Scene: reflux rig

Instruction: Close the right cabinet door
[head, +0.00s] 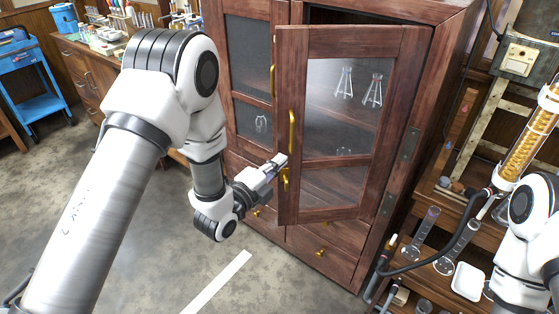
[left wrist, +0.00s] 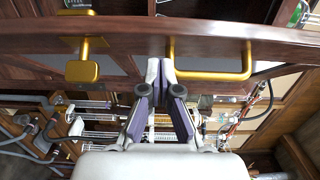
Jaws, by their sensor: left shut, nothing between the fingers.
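The right cabinet door (head: 352,192), a reddish wood frame with a glass pane, stands partly open, hinged on its right side. It has a long gold handle (head: 292,132) and a gold latch knob (head: 285,179) near its free left edge. My left gripper (head: 281,161) is shut and empty at that edge, between handle and knob. In the left wrist view, the closed fingertips (left wrist: 162,66) are at the door frame, between the gold handle (left wrist: 210,76) and the latch knob (left wrist: 82,68). I cannot tell whether they touch the wood. My right gripper is out of view.
The left cabinet door (head: 247,70) is closed. Glass flasks (head: 372,90) show through the right pane. A lower drawer (head: 322,241) sits beneath. Glassware and a hose (head: 452,252) crowd the bench right of the cabinet, near my right arm. Floor (head: 270,285) in front is clear.

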